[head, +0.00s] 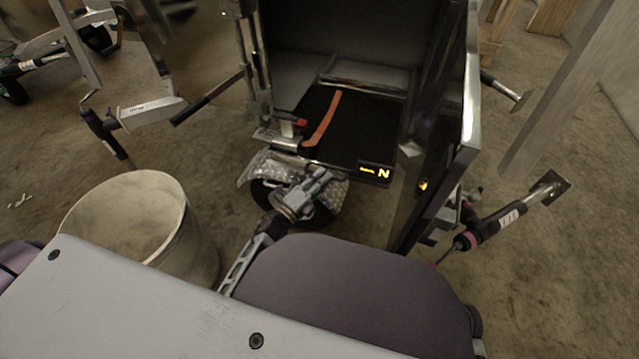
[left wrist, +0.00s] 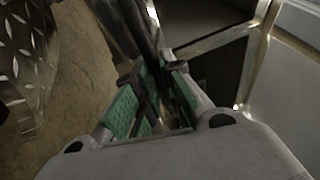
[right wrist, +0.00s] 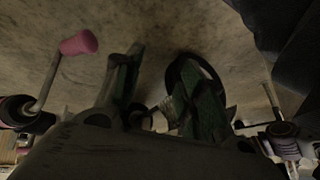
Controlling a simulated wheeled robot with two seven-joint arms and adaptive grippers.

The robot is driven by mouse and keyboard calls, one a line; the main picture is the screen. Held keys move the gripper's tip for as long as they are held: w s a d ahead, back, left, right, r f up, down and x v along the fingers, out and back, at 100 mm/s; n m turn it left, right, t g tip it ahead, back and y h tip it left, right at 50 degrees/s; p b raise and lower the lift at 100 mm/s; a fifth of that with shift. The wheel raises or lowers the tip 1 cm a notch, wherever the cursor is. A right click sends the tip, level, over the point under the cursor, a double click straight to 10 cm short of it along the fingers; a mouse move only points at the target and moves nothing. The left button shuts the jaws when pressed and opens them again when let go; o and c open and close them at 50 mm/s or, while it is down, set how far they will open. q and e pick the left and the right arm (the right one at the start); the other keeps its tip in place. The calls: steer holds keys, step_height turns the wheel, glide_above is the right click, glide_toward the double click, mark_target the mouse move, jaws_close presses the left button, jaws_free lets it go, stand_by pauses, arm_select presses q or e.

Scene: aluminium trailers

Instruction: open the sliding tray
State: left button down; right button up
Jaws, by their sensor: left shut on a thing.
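The sliding tray (head: 362,132) is a flat black tray inside the open metal box of a trailer. It has an orange strap (head: 322,122) across it and a yellow N mark on its front edge. My left gripper (head: 324,178) is at the left part of the tray's front edge. In the left wrist view its green-padded fingers (left wrist: 153,92) are closed around a dark part, which looks like the tray's front edge; the contact itself is partly hidden. My right gripper (right wrist: 158,85) shows in the right wrist view with its fingers apart and nothing between them.
A wheel under a patterned metal fender (head: 262,172) is below the tray at left. A pale round bin (head: 135,215) stands at the left. The box's side wall (head: 440,130) stands right of the tray. A jack with a pink-ringed crank (head: 490,228) is at the right.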

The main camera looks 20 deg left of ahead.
mark_target(327, 169)
arm_select(q)
steer(key=w, duration=0.3)
arm_select(e)
steer(key=shift+s+f, duration=0.3)
steer(key=shift+f, duration=0.1)
arm_select(q)
steer(key=c, duration=1.8)
jaws_free()
steer(key=shift+v, duration=6.05)
arm_select(e)
steer(key=shift+w+r, duration=0.15)
steer(key=shift+w, duration=0.05)
arm_select(q)
steer(key=shift+w, duration=0.1)
